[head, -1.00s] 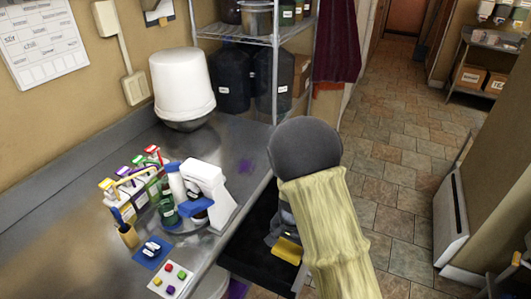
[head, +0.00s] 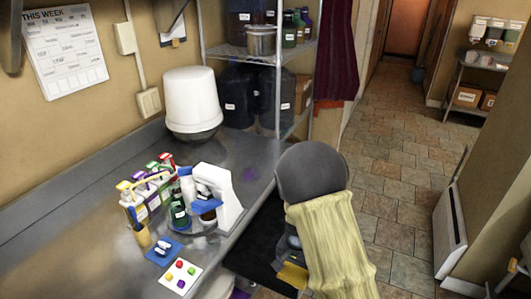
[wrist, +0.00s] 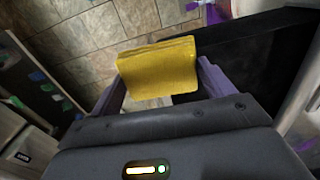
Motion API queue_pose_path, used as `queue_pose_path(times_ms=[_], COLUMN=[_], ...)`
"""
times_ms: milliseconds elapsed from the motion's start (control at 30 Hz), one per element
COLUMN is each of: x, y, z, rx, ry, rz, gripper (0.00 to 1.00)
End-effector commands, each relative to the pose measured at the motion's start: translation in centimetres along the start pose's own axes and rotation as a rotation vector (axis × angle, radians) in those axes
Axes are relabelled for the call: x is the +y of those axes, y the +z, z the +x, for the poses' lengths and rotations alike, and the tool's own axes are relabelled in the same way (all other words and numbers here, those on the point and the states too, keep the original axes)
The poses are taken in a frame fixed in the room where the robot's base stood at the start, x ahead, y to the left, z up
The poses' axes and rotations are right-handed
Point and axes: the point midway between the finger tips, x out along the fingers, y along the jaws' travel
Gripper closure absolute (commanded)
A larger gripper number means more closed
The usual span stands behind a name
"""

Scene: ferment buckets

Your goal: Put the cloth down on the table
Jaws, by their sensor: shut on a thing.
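The yellow folded cloth (wrist: 158,68) is held between the two fingers of my gripper (wrist: 160,88) in the wrist view. In the head view the cloth (head: 292,276) shows beside my arm, with my gripper (head: 290,248) mostly hidden behind my arm. The cloth hangs clear of the metal table (head: 90,245), off its right edge, over a dark surface and near the tiled floor.
On the table stand a white-blue device (head: 215,195), a caddy of colour-capped bottles (head: 150,190), a blue mat (head: 164,251), a card with coloured dots (head: 180,276) and a white bucket (head: 192,100). A wire shelf (head: 262,55) stands behind. Bare metal lies left of the caddy.

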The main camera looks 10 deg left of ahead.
Motion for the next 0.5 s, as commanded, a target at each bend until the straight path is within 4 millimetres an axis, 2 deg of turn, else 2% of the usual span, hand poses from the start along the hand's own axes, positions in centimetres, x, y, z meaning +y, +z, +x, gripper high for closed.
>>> queue_pose_path(times_ms=[500], x=[5.5], y=[-4.0], z=[2.3], rx=[-0.001], ry=[0.004], rz=[-0.203], gripper=[0.41])
